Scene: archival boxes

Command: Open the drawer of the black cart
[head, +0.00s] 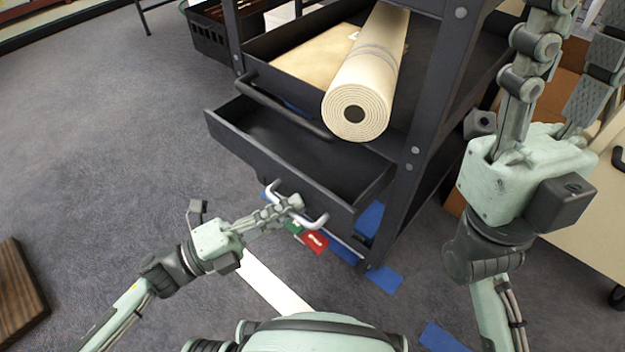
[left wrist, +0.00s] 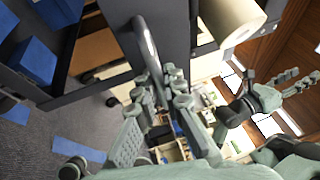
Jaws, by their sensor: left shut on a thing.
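The black cart (head: 425,130) stands at the upper middle of the head view. Its drawer (head: 345,192) sticks out of the frame, and its empty-looking inside shows. A pale metal bar handle (head: 318,221) is on the drawer front. My left gripper (head: 287,205) is shut on this handle. In the left wrist view the handle (left wrist: 147,42) runs down between the fingers of my left gripper (left wrist: 160,90). My right gripper (head: 580,30) is raised at the right, its fingers apart and empty.
A rolled cream mat (head: 372,75) lies on the cart's upper tray and juts over the drawer. A black push bar (head: 285,108) crosses above the drawer. Red and green items and blue pieces (head: 384,279) lie below. A wooden piece (head: 18,290) is at left.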

